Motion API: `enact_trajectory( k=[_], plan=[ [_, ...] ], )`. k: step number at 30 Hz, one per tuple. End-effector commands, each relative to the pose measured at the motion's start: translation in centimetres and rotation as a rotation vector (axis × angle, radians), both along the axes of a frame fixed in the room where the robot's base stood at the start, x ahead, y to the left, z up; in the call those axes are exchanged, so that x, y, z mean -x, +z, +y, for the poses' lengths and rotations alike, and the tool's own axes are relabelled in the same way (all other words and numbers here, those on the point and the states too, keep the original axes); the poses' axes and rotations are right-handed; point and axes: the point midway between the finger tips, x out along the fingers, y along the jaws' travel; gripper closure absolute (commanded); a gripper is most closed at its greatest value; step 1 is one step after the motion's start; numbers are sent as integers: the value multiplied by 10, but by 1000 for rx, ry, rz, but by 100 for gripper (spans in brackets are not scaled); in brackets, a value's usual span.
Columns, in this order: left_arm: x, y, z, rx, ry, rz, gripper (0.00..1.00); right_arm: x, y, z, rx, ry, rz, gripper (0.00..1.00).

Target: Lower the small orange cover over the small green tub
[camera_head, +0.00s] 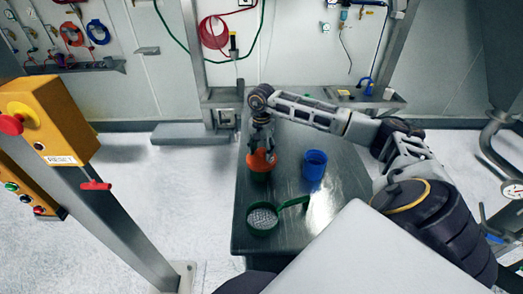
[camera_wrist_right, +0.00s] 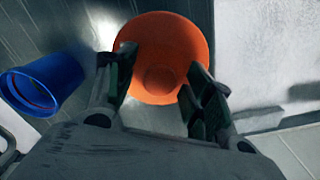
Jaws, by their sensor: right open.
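The orange cover (camera_head: 262,162) sits on top of the small green tub (camera_head: 259,177) near the left edge of the dark table. Only a little of the tub's green shows beneath it, and I cannot tell whether the cover is fully seated. My right gripper (camera_head: 262,147) is directly above the cover, pointing down. In the right wrist view the cover (camera_wrist_right: 165,40) shows as a round orange bowl shape beyond the open fingers (camera_wrist_right: 160,75), one finger on each side of its middle. The tub is hidden there. My left gripper is not in view.
A blue cup (camera_head: 314,165) stands to the right of the tub. A green-handled sieve (camera_head: 263,219) lies nearer the table's front. The dark table (camera_head: 340,195) is bare at right. A yellow control box (camera_head: 45,120) stands at left.

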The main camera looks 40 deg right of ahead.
Motion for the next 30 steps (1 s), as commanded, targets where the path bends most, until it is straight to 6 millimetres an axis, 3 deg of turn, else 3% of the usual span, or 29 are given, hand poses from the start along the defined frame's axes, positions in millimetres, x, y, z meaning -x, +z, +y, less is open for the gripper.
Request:
enact_trajectory(
  k=[11,30],
  plan=[
    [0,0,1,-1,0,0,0,-1,13,0,1,0,-1,48],
    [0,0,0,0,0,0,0,-1,99,0,0,0,-2,48]
  ],
)
